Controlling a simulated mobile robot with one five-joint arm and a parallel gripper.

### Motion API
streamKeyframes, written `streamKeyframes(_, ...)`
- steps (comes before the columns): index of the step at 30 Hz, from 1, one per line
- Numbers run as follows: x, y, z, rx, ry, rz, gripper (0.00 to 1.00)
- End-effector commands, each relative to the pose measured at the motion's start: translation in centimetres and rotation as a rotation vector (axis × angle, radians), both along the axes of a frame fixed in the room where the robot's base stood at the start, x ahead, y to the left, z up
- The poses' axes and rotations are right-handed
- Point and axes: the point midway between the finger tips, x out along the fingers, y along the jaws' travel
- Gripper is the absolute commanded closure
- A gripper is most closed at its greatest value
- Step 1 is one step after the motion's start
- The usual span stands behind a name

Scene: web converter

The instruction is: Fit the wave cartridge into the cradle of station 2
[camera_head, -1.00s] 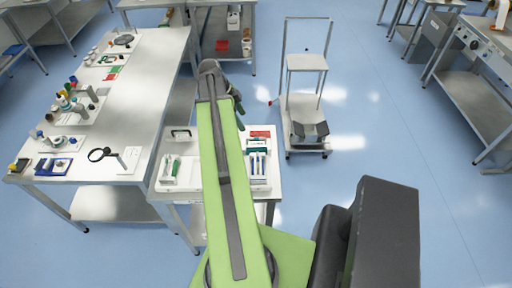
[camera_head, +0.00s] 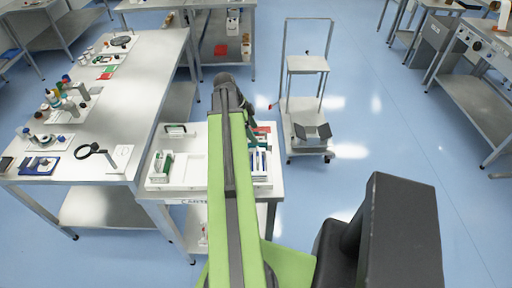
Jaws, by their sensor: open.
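My gripper (camera_head: 251,122) is at the far end of my green arm, above the back of a small side table (camera_head: 232,202). It is small, dark and partly hidden by the arm; nothing shows held in it. Upright white and blue cartridges (camera_head: 260,163) stand in the right part of the table, just in front of the gripper. Green and white ones (camera_head: 163,165) stand in a white tray (camera_head: 187,184) on the left. I cannot tell which of them is the wave cartridge. I cannot make out station 2 or its cradle.
A long steel bench (camera_head: 150,85) with bottles, small parts and a magnifier (camera_head: 93,151) runs along the left. A wheeled cart (camera_head: 308,120) with a dark open holder (camera_head: 313,131) stands behind right. A machine bench (camera_head: 478,92) is at far right. Blue floor between is clear.

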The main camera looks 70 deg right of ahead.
Motion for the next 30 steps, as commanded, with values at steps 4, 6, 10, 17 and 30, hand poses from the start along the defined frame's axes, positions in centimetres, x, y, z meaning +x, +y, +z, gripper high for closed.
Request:
streamKeyframes(4,-0.7,-0.5,-2.0,0.000,0.000,-0.001,0.29)
streamKeyframes(6,-1.2,-0.9,-3.3,-0.001,0.000,-0.002,0.29)
streamKeyframes(10,-1.9,-1.1,-4.8,-0.001,0.000,0.000,0.29)
streamKeyframes(17,-2.0,-1.1,-4.4,-0.001,0.000,0.001,0.29)
streamKeyframes(30,-1.9,-1.1,-4.4,0.000,0.000,0.002,0.87)
